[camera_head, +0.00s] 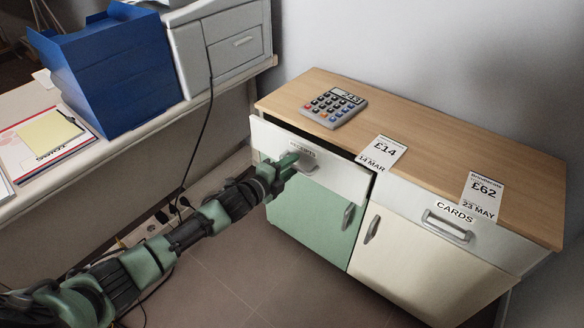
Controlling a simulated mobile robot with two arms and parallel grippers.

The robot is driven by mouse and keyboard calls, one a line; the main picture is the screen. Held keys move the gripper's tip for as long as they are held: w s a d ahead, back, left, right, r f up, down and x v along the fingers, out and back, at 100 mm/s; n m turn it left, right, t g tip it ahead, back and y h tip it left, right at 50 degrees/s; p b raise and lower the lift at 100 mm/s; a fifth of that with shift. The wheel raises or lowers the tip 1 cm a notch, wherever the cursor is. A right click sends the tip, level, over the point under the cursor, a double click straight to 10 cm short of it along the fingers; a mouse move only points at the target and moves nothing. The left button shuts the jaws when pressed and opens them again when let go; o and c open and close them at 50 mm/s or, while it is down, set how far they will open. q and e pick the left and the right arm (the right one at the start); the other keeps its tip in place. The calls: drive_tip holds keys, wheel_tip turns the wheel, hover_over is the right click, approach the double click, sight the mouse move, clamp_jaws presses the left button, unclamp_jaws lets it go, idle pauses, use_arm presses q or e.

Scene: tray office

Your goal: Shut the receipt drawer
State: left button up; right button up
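The receipt drawer (335,178) is the upper left drawer of a wooden-topped cabinet (440,135). It has a white front, a label that seems to read RECEIPTS, and a grey handle. It stands partly open, with a dark gap between its front and the cabinet top. My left gripper (291,163) is at the drawer front, beside the handle and at its left. I cannot tell whether it touches the front or the handle, or whether its fingers are apart. My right gripper is not in view.
Green (308,212) and cream (425,268) doors are below. A desk with a blue file box (115,75) stands left.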

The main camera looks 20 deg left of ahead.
use_arm(q)
drive_tip(key=shift+w+d, duration=0.15)
drive_tip(key=shift+w, duration=0.25)
clamp_jaws()
drive_tip(key=shift+f, duration=0.1)
idle(1.1)
